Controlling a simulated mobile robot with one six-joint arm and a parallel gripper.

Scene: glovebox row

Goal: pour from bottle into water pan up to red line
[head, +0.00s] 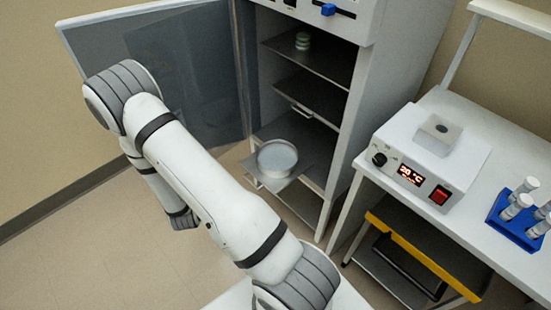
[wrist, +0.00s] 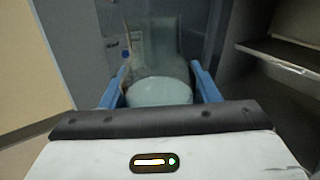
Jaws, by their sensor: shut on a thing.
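The water pan (head: 277,158) is a round pale dish on a pulled-out low shelf of the open cabinet. Its inside looks pale grey-blue; I cannot make out a red line or the water level. My gripper (wrist: 159,72) has blue fingers, shut on a pale translucent bottle (wrist: 158,92), seen in the wrist view. The bottle's wide pale end faces the camera; its far part blends with the glassy background, so its tilt and contents cannot be told. In the head view my own arm hides the gripper and bottle. The pan is not clearly visible in the wrist view.
The cabinet's glass door (head: 185,80) stands open at the left. A small stack of dishes (head: 302,41) sits on an upper shelf. At the right, a bench holds a heater (head: 425,158) reading about 20 °C and a blue tube rack (head: 520,222). A yellow-edged cart (head: 420,245) stands below.

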